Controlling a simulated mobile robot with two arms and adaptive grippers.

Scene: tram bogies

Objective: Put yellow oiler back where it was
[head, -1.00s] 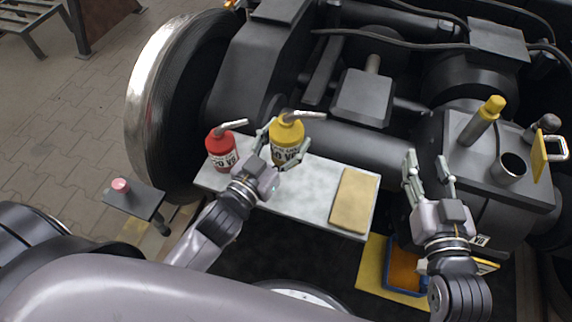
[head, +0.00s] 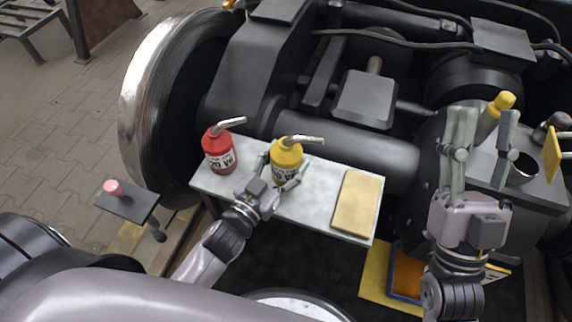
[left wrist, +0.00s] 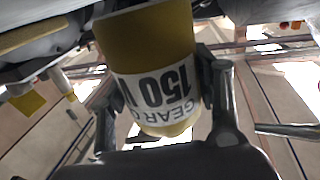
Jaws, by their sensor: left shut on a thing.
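The yellow oiler (head: 286,153), with a white label and a bent grey spout, is upright over the grey shelf plate (head: 312,208), right of the red oiler. My left gripper (head: 277,173) is shut on its lower body. In the left wrist view the yellow oiler (left wrist: 150,42) fills the space between the fingers, its label reading "GEAR" and "150". I cannot tell whether its base touches the plate. My right gripper (head: 482,135) is open and empty, with its fingers by the yellow-topped grey post (head: 492,112); I cannot tell the gap.
The red oiler (head: 219,153) stands at the plate's left end. A tan pad (head: 356,203) lies at its right end. A blue tray (head: 404,285) sits lower right. A small side shelf (head: 128,205) carries a pink item (head: 113,187). The bogie wheel and frame rise behind.

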